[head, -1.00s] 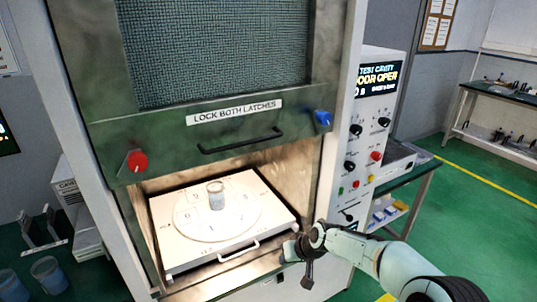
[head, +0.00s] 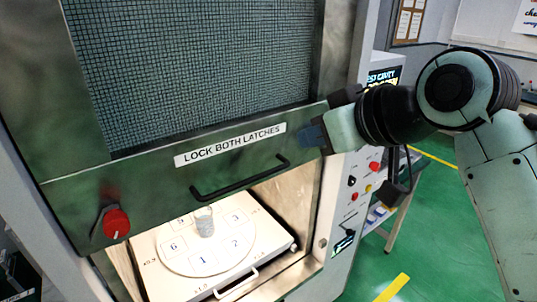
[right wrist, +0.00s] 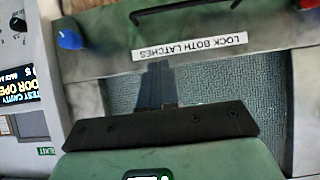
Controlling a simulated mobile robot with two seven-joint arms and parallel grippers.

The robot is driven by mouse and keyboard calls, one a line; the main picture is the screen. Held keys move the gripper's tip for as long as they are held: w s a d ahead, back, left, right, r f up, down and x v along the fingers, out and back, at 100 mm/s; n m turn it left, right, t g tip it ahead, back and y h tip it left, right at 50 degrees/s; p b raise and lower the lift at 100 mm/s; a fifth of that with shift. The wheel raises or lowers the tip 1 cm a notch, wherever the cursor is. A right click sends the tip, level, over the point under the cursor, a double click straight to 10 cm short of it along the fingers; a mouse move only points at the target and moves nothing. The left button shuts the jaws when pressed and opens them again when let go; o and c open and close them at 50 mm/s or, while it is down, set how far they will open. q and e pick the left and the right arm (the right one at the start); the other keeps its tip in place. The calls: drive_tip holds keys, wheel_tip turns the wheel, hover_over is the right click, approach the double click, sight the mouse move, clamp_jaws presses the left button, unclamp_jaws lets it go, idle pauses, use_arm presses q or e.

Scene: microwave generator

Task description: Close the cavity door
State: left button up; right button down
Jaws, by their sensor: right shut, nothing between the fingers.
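The cavity door (head: 175,158) is a green-framed panel with a dark mesh window, raised so the cavity below stands open. It has a black bar handle (head: 240,178) and a red latch (head: 117,222) at lower left. My right gripper (head: 312,137) is shut and empty in front of the door's right side, beside the label. The right wrist view shows its fingers (right wrist: 155,85) over the mesh; contact cannot be told. My left gripper is not in view.
Inside the lit cavity, a white tray (head: 265,270) with its own handle carries a numbered turntable (head: 175,255) and a small beaker (head: 204,222). A control panel (head: 368,190) with knobs is right of the door. Green floor is clear at the right.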

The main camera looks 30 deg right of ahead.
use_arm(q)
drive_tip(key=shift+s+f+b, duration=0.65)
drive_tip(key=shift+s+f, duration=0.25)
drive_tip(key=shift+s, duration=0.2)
use_arm(e)
drive_tip(key=w+f, duration=0.8)
drive_tip(key=f, duration=0.1)
drive_tip(key=shift+w+a+f, duration=0.15)
drive_tip(key=shift+a, duration=0.15)
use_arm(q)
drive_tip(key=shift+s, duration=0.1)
